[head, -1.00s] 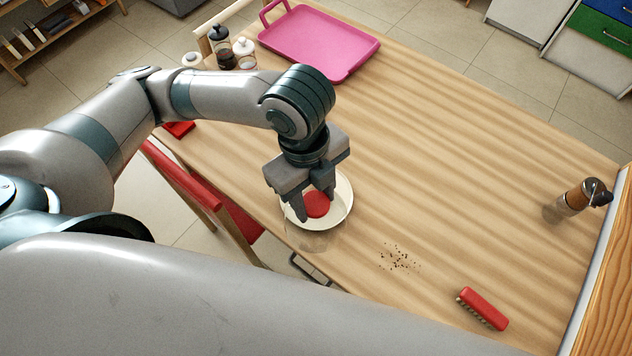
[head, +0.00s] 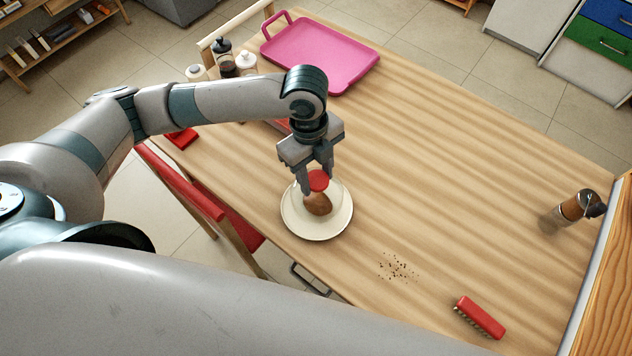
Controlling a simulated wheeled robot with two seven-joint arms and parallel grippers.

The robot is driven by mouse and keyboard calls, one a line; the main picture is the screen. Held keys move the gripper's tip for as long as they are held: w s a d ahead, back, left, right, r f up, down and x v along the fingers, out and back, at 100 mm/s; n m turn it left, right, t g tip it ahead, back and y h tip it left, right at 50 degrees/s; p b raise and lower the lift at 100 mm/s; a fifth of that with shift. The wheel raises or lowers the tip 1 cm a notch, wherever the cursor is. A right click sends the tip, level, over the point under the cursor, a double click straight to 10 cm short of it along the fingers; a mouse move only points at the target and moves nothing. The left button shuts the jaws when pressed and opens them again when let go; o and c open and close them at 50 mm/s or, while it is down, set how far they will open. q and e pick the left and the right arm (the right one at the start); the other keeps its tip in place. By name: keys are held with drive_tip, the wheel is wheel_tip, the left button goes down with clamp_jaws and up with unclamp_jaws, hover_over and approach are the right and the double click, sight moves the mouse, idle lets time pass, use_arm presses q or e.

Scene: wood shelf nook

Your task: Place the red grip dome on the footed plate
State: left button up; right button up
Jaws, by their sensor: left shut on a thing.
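The footed plate (head: 317,232) is round and cream-coloured, near the table's front left edge. A brown, rounded food item (head: 318,205) shows at its middle. The dome is clear, with a red grip (head: 319,181) on top; its walls are faint and hard to see. My left gripper (head: 318,187) points down over the plate, shut on the red grip, with the dome upright above the brown item. I cannot tell whether the dome's rim touches the plate. My right gripper is not in view.
A pink tray (head: 325,52) and several condiment jars (head: 246,64) stand at the far left. Dark crumbs (head: 397,267), a red brush (head: 480,317) and a brown grinder (head: 576,207) are to the right. A red chair (head: 185,186) is at the left edge. The table's middle is clear.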

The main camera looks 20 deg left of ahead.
use_arm(q)
drive_tip(key=shift+f, duration=0.1)
wheel_tip(320, 180, down, 3)
drive_tip(key=shift+r+p, duration=0.15)
drive_tip(key=shift+p, duration=0.5)
drive_tip(key=shift+f, duration=0.5)
drive_tip(key=shift+f, duration=0.15)
drive_tip(key=o, duration=1.5)
drive_tip(key=shift+c, duration=0.2)
